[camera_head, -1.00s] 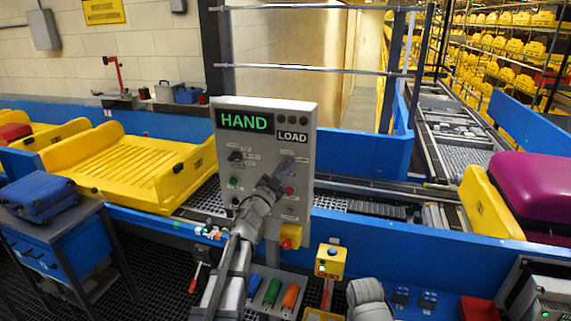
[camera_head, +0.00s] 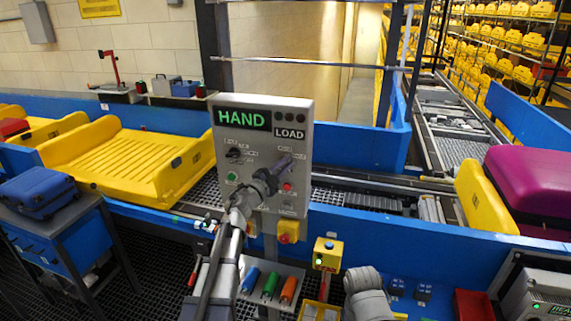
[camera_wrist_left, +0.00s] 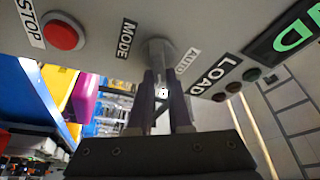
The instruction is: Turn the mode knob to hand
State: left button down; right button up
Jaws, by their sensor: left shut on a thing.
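The mode knob (camera_wrist_left: 158,50) is a grey round knob on the panel, between the MODE and AUTO labels in the left wrist view. My left gripper (camera_wrist_left: 166,80) is shut on it, with one dark finger on each side. In the head view my left gripper (camera_head: 286,163) reaches the right half of the upright grey panel (camera_head: 265,205), below the LOAD label, and mostly hides the knob. The knob's pointer direction cannot be made out. The panel's display (camera_head: 242,119) reads HAND in green. My right gripper is not in view; only part of that arm shows.
On the panel, a black selector (camera_head: 236,153) and a green button (camera_head: 232,177) sit left of my gripper, a red button (camera_head: 287,187) close below it. A yellow box with a red knob (camera_head: 289,231) is lower. A yellow tray (camera_head: 120,160) stands on the conveyor behind.

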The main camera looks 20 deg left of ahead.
pick_arm(q)
jog(key=shift+w+a, duration=0.1)
jog(key=shift+a, duration=0.05)
jog(key=c, duration=1)
grip_release()
jog(key=shift+o, duration=0.8)
jog(key=shift+w+a+f, duration=0.1)
jog(key=shift+w+f, duration=0.05)
jog(key=shift+s, duration=0.25)
jog(key=b+v, duration=0.1)
jog(key=v, duration=0.6)
jog(key=shift+s, duration=0.2)
jog(key=shift+w+n+y+b, duration=0.1)
jog(key=shift+n+y+b, duration=0.2)
jog(key=shift+b, duration=0.05)
